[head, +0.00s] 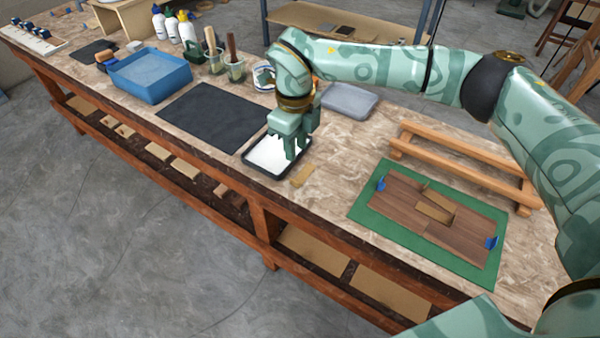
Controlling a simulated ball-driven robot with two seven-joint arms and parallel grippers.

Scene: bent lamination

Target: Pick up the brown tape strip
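A small tan-brown strip (303,175) lies on the bench near its front edge, just right of the white-bottomed black tray (262,166). Another tan-brown strip (434,212) lies across the dark wood veneer pieces (400,200) on the green mat (375,230). I cannot tell for sure which is tape. My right gripper (294,153) points down over the right part of the tray, a little left of and behind the small strip. It holds nothing that I can see, and its finger gap is unclear. My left gripper is out of view.
A wooden rail frame (460,150) stands behind the mat, and blue clips (491,242) sit at the veneer's ends. A grey tray (348,99) is behind my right gripper. A black mat (212,117), blue bin (150,78), brush cups and bottles are to the left.

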